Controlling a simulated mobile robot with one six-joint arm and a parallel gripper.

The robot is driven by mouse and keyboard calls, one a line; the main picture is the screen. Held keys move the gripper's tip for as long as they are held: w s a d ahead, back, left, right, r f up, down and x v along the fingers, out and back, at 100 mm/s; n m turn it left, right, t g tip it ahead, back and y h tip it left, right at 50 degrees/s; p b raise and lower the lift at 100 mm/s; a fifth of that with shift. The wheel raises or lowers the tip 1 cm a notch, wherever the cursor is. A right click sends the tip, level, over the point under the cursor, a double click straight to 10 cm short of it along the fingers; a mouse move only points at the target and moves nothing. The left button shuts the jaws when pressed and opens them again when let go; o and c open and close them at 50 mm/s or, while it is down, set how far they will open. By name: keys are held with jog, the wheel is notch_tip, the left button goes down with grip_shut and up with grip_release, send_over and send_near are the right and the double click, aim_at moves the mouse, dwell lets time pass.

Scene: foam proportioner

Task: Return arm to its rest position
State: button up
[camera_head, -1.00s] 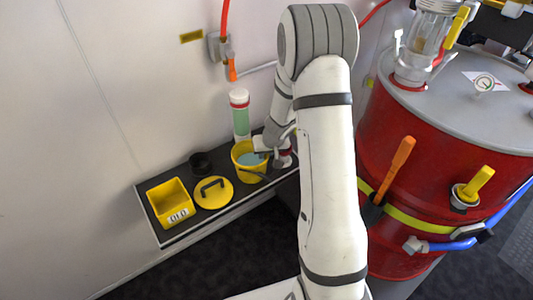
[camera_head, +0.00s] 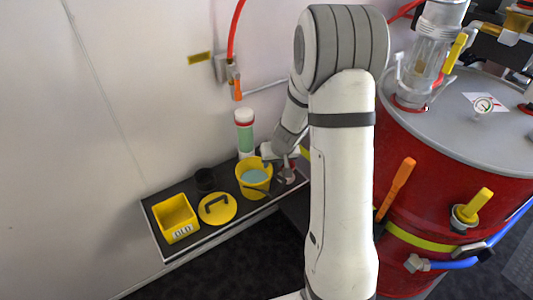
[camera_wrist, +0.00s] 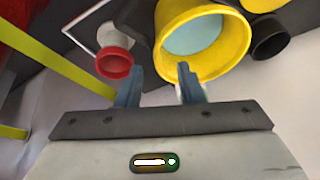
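My gripper (camera_wrist: 158,88) shows in the wrist view with its two blue-grey fingers apart and nothing between them. In the head view my arm reaches down in front of the red tank, and its wrist is just right of the yellow bucket (camera_head: 255,188) with pale blue liquid; the fingertips are hard to make out there. In the wrist view the bucket (camera_wrist: 238,45) lies beyond the right finger, and a white cup with a red rim (camera_wrist: 114,64) lies beyond the left finger.
A dark shelf (camera_head: 232,221) along the wall holds a yellow bin (camera_head: 174,216), a yellow lid (camera_head: 217,208), a black cup (camera_head: 205,180) and a green-and-white cylinder (camera_head: 245,135). A large red tank (camera_head: 430,185) with orange and yellow handles stands close at the right.

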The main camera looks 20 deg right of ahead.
jog(key=s+a+r+n+p, duration=0.1)
jog(key=s+a+r+p, duration=0.15)
jog(key=s+r, duration=0.45)
jog(key=s+a+r+p, duration=0.2)
jog(key=s+a+r, duration=0.15)
jog(key=r, duration=0.75)
jog(key=s+r+g+p, duration=0.1)
jog(key=s+r, duration=0.3)
jog(key=s, duration=0.3)
jog(key=s+r+h+p, duration=0.1)
jog(key=s+r+p, duration=0.1)
jog(key=s+r, duration=0.3)
jog(key=s, duration=0.3)
jog(key=shift+g, duration=0.4)
